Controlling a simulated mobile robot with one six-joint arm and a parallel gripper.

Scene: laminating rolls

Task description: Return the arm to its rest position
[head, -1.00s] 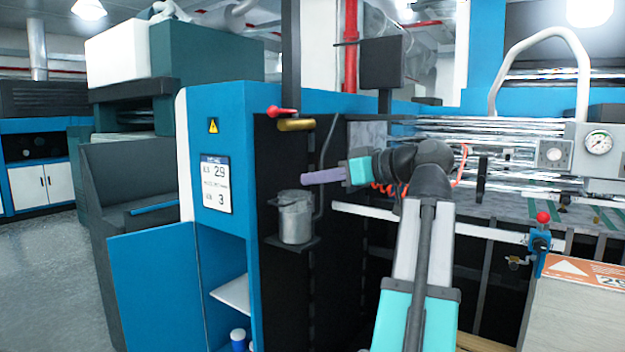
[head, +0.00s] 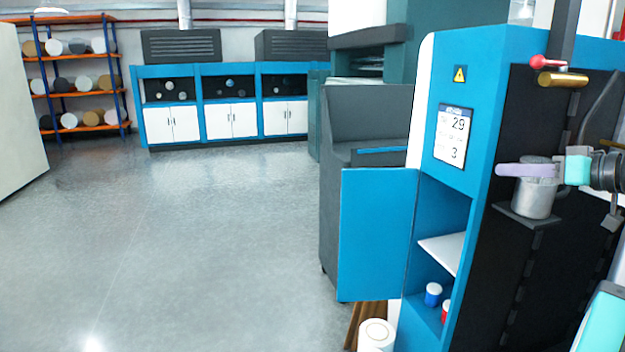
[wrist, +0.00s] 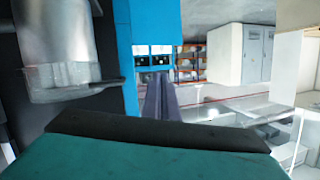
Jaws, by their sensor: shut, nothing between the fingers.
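My gripper (head: 527,170) is at the right of the head view, its pale purple fingers pointing left. The fingers are shut with nothing between them. They show in front of the metal pot (head: 536,198), which sits on a small dark shelf on the machine's black side. In the wrist view the shut fingers (wrist: 160,100) point away from the camera, and the pot (wrist: 60,45) is at the upper left, apart from them. Most of my arm is cut off at the right edge of the head view.
The blue machine cabinet (head: 460,75) has an open door (head: 378,230) and small containers on its lower shelf. A red-knobbed lever (head: 538,62) and brass cylinder (head: 563,80) are above the pot. Clear floor (head: 200,240) lies left. A roll rack (head: 75,90) stands far left.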

